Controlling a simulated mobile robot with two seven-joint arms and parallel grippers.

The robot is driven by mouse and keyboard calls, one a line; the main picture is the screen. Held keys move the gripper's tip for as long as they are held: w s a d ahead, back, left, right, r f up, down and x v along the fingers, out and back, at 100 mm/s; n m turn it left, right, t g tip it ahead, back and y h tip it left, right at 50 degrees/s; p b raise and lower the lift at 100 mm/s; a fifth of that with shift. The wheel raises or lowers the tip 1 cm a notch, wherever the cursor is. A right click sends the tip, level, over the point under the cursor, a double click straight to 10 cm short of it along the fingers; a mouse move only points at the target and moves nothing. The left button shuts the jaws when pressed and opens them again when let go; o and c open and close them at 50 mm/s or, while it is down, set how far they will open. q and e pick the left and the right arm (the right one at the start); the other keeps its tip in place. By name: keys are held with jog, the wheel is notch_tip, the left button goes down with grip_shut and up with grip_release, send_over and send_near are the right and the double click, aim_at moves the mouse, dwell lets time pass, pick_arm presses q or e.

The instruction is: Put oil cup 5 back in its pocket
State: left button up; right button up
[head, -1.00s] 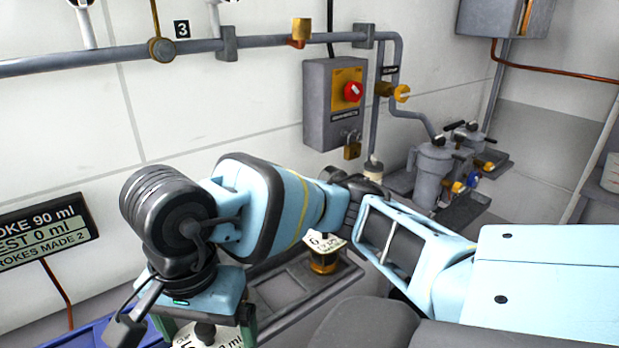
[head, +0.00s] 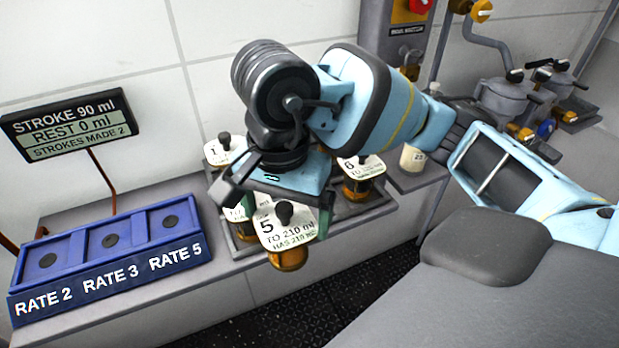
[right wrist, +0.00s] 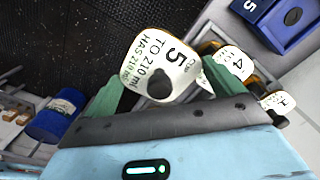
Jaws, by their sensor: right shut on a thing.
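Oil cup 5 (head: 288,259) has an amber body, a black knob and a pale label reading "5, TO 210 ml, HAS 210 ml". My right gripper (head: 285,213) is shut on it, with a green finger on either side of the knob. The right wrist view also shows cup 5 (right wrist: 165,62) between the fingers, against the dark floor. It hangs in front of the grey pocket tray (head: 358,209). Cup 6 (head: 364,172), cup 1 (head: 222,152) and cup 4 (right wrist: 232,66) are at the tray. My arm hides part of the tray. My left gripper is out of view.
A blue rack (head: 150,258) marked RATE 2, RATE 3 and RATE 5 stands left on the bench. Behind it is a sign (head: 70,125) reading STROKE 90 ml, REST 0 ml. A white container (head: 412,158) stands right of the tray. Dark floor (head: 330,300) lies in front.

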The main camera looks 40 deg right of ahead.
jog(key=w+d+f, duration=0.1)
jog(key=w+d, duration=0.7)
jog(key=d, duration=0.2)
jog(key=shift+p, duration=0.4)
jog(key=shift+w+d, duration=0.1)
jog(key=shift+w, duration=0.05)
jog(key=f, duration=0.2)
jog(key=d+f, duration=0.1)
jog(key=shift+w+f, duration=0.35)
jog(key=shift+f, duration=0.05)
jog(key=shift+f, duration=0.15)
jog(key=o, duration=1.6)
jog(key=shift+c, duration=0.2)
